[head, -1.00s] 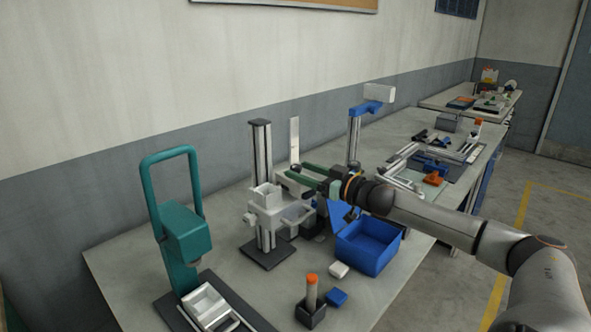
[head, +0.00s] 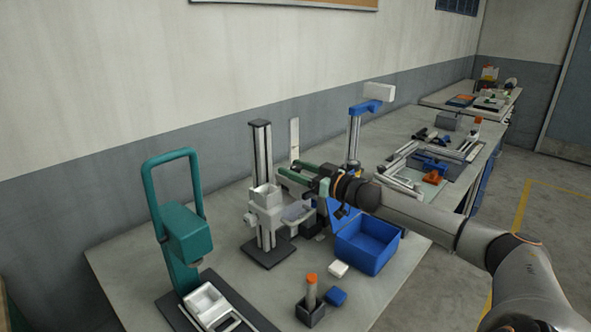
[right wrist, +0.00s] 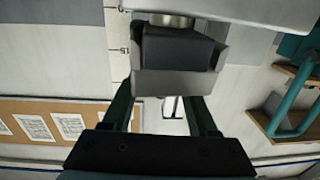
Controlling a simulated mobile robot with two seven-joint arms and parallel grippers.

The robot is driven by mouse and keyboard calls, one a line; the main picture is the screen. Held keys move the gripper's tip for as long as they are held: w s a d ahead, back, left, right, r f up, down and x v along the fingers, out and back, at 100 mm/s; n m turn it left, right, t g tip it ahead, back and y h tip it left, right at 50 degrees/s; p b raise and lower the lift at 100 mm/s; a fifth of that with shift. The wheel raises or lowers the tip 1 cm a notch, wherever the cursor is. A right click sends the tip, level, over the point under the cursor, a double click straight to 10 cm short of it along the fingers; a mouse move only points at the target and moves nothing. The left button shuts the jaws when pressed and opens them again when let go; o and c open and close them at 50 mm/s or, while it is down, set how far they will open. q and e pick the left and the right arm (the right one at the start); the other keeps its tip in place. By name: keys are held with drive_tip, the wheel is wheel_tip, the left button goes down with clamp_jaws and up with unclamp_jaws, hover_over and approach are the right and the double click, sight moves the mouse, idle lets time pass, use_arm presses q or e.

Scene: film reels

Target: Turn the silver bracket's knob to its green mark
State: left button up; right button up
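A pale silver-grey bracket (head: 265,205) sits on an upright twin-rail column on a dark base plate. A small rounded part (head: 250,218), perhaps its knob, sticks out at its left. I cannot make out a green mark. My right gripper (head: 290,170) has green fingers and is above and right of the bracket, pointing left. In the right wrist view the fingers are spread apart, with a grey cup-like block (right wrist: 175,82) beyond and above them. A round metal piece (right wrist: 172,20) shows above that block. I see no contact. My left gripper is out of view.
A teal press (head: 185,235) stands at the left. A blue bin (head: 368,247) lies right of the bracket. A blue stand (head: 354,140) rises behind.

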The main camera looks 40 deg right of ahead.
clamp_jaws()
